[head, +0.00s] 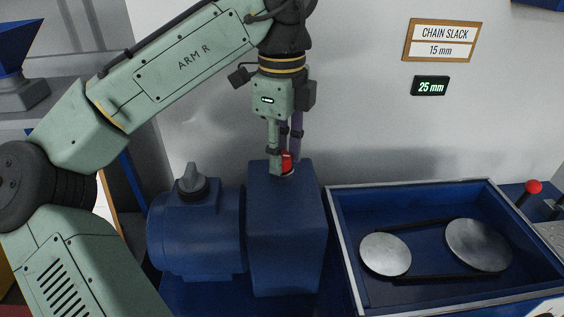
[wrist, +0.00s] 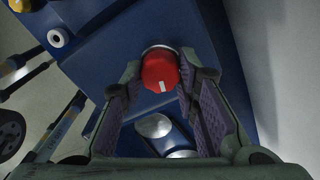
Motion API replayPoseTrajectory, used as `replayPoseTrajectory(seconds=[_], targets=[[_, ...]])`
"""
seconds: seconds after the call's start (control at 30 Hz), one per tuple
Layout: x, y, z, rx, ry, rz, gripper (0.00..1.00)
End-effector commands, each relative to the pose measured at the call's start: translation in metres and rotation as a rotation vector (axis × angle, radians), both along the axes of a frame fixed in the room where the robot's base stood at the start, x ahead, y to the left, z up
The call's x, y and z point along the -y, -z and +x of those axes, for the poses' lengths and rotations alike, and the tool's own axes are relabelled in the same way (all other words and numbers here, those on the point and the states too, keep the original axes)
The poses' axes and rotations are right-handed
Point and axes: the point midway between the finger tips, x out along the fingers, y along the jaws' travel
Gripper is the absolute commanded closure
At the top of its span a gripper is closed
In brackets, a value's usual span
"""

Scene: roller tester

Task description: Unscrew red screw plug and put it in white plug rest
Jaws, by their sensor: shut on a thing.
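The red screw plug (head: 287,159) is at the top of the blue gearbox housing (head: 286,230), upright, at a pale metal collar. It also shows in the wrist view (wrist: 159,72) as a red faceted cap with a white mark. My gripper (head: 282,163) points straight down and is shut on the plug, with one finger on each side, as in the wrist view (wrist: 164,80). I cannot tell whether the plug's thread is still in the collar. A white ring with a dark centre (wrist: 58,38) shows at upper left in the wrist view; I cannot tell whether it is the plug rest.
A blue motor (head: 198,230) with a grey knob adjoins the housing on the left. On the right, an open blue tray (head: 340,225) holds two metal discs and a chain or belt. A red-knobbed lever (head: 533,187) stands far right. A grey wall is close behind.

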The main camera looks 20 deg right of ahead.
Motion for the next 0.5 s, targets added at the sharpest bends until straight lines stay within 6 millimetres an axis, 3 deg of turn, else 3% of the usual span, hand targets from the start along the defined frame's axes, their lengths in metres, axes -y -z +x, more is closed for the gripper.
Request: replayPoseTrajectory(seconds=[0.3,0.5], targets=[[0.0003,-0.0001,0.0003,0.0,-0.481,0.0,1.0],[0.0003,-0.0002,0.0004,0.0,-0.627,0.001,1.0]])
